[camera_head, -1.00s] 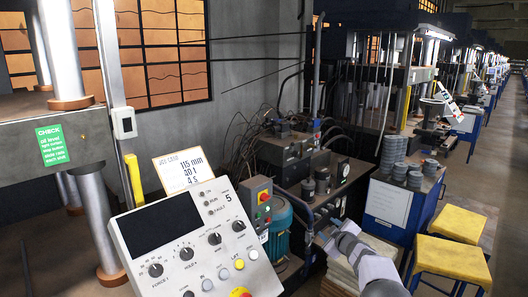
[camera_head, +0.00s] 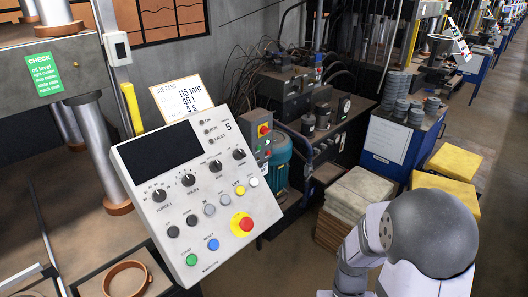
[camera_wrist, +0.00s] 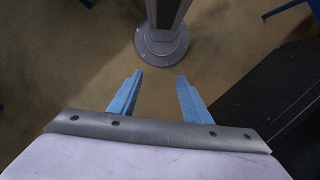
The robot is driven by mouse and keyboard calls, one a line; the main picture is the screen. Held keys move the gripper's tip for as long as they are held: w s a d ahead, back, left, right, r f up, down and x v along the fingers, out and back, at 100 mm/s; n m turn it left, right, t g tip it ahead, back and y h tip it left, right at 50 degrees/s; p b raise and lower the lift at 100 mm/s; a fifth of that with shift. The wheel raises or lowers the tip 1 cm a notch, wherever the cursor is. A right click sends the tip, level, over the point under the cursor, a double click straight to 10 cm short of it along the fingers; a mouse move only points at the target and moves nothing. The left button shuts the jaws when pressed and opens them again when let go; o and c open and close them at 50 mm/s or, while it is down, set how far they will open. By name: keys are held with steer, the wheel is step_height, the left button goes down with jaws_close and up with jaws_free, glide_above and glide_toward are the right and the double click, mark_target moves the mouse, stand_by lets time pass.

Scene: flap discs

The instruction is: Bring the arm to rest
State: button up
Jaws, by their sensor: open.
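My gripper (camera_wrist: 157,88) shows in the wrist view with its two blue fingers apart and nothing between them. It points down toward a brown floor (camera_wrist: 105,55). Beyond the fingertips stands a grey post on a round bolted base (camera_wrist: 162,45). In the head view my grey and white arm is at the lower right, and the gripper itself is not visible there.
A control panel (camera_head: 180,235) with knobs and buttons stands at left centre. Stacked pale sheets (camera_head: 355,195) and yellow-topped stools (camera_head: 453,162) lie beyond my arm. A blue cabinet (camera_head: 395,140) carries grey discs (camera_head: 401,108). A leather-brown ring (camera_head: 127,278) lies at lower left.

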steer(key=a+r+n+t+b, duration=0.1)
steer(key=a+r+t, duration=0.2)
steer(key=r, duration=0.3)
steer(key=shift+b, duration=0.35)
